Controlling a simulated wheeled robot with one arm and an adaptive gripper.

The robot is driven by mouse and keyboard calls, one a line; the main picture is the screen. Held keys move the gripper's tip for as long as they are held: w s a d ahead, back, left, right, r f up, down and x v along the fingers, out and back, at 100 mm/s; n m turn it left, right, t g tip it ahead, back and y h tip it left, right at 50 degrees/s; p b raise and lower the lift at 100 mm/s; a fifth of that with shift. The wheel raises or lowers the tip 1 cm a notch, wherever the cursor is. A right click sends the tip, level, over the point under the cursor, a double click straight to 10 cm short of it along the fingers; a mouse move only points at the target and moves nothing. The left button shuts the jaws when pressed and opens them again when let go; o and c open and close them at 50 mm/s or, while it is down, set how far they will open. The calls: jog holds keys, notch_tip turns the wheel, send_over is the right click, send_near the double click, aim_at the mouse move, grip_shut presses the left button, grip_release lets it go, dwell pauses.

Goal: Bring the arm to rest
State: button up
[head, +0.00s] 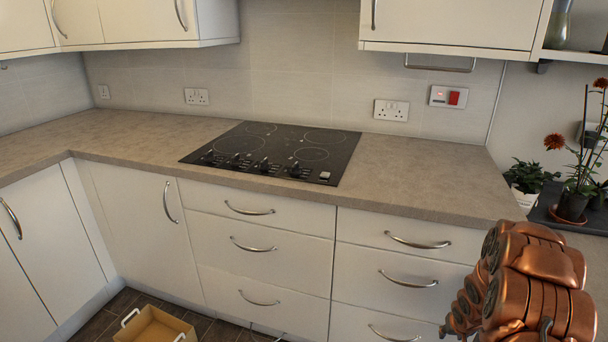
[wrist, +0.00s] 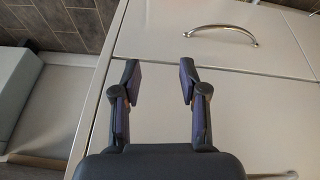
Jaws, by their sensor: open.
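My gripper (wrist: 160,82) shows in the wrist view with its two dark fingers apart and nothing between them. Behind the fingers are white cabinet fronts (wrist: 240,75) with a curved metal handle (wrist: 222,30) up and to the right of the fingertips. I cannot tell how far the fingers are from the fronts. In the head view my copper-coloured arm (head: 530,285) is at the lower right, in front of the drawers' right end. The gripper itself does not show there.
A grey-brown worktop (head: 400,185) with a black hob (head: 275,150) runs above white drawers (head: 255,245). Potted plants (head: 528,180) stand at the right. A yellow-brown box (head: 158,326) with white handles is on the dark floor. The worktop right of the hob is clear.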

jog(key=s+a+r+g+p, duration=0.1)
jog(key=s+a+r+p, duration=0.15)
jog(key=a+r, duration=0.45)
jog(key=s+a+r+g+p, duration=0.15)
jog(key=s+r, duration=0.25)
jog(key=r, duration=0.7)
jog(key=s+a+r+p, duration=0.25)
jog(key=a+r, duration=0.25)
jog(key=r, duration=0.5)
jog(key=s+a+r+n+g+p, duration=0.1)
jog(key=s+a+r, duration=0.4)
jog(key=s, duration=0.3)
jog(key=s+a+r+n+g+y+p, duration=0.1)
jog(key=s+a+r+p, duration=0.1)
jog(key=s+a+r, duration=0.4)
jog(key=s+a+r+n+g+y+p, duration=0.1)
jog(key=s+a+r, duration=0.4)
jog(key=s, duration=0.6)
jog(key=shift+a+r+p, duration=0.2)
jog(key=shift+a+p, duration=0.55)
jog(key=shift+a, duration=0.2)
